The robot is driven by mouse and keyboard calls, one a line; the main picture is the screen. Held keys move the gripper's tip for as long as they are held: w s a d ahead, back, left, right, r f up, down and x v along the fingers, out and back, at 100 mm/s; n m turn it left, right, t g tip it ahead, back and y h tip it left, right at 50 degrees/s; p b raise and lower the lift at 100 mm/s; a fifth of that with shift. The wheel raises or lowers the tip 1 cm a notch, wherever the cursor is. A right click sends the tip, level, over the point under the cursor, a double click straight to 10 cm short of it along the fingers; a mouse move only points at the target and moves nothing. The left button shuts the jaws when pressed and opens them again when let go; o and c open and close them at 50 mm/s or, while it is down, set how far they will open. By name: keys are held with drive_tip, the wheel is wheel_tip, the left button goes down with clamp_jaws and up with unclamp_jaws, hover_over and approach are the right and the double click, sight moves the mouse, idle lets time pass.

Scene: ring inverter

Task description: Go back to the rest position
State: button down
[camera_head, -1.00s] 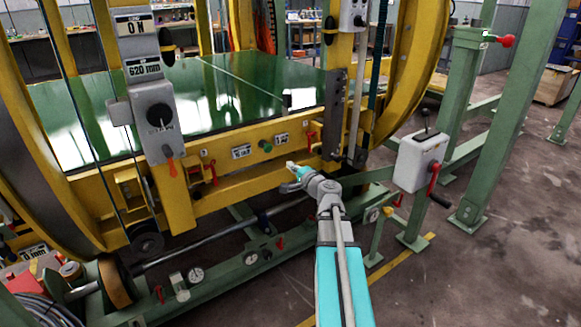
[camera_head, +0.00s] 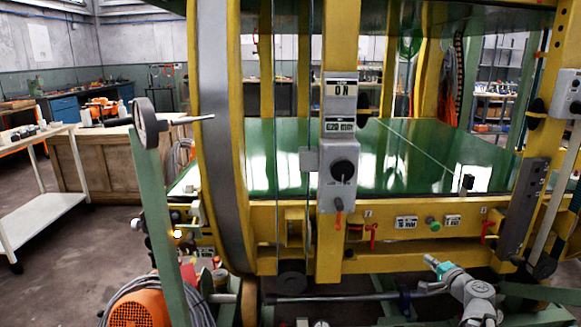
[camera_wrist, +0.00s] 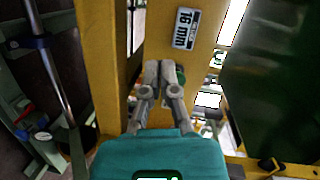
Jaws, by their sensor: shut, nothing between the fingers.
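My gripper (camera_head: 431,261) is at the lower right of the head view, in front of the yellow lower beam (camera_head: 380,249) of the ring inverter. Its fingers are together and hold nothing. The wrist view shows the closed fingertips (camera_wrist: 163,70) pointing toward a yellow beam (camera_wrist: 178,62) with a white label (camera_wrist: 186,28). The gap between the fingertips and the beam cannot be judged. Only a short part of my arm behind the gripper shows in the head view.
The inverter's large ring (camera_head: 217,130) stands left of centre, with a grey control box (camera_head: 339,177) beside it. A green post (camera_head: 158,205) and orange motor (camera_head: 138,309) are at the front left. A white cart (camera_head: 42,222) and open floor lie farther left.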

drive_tip(key=a+f+n+g+y, duration=0.3)
drive_tip(key=a+f+n+g, duration=0.15)
drive_tip(key=a, duration=0.65)
drive_tip(key=s+a+f+n+g+h, duration=0.3)
drive_tip(key=s+a+f+n+g, duration=0.25)
drive_tip(key=s+a, duration=0.2)
drive_tip(key=s+a+f+n+g+h, duration=0.4)
drive_tip(key=s+a+f+g, duration=0.15)
drive_tip(key=s, duration=0.35)
wheel_tip(320, 180, up, 36)
drive_tip(key=p, duration=3.6)
drive_tip(key=shift+w+a+y, duration=0.3)
drive_tip(key=shift+a, duration=0.05)
drive_tip(key=shift+g, duration=0.25)
drive_tip(key=shift+a, duration=0.15)
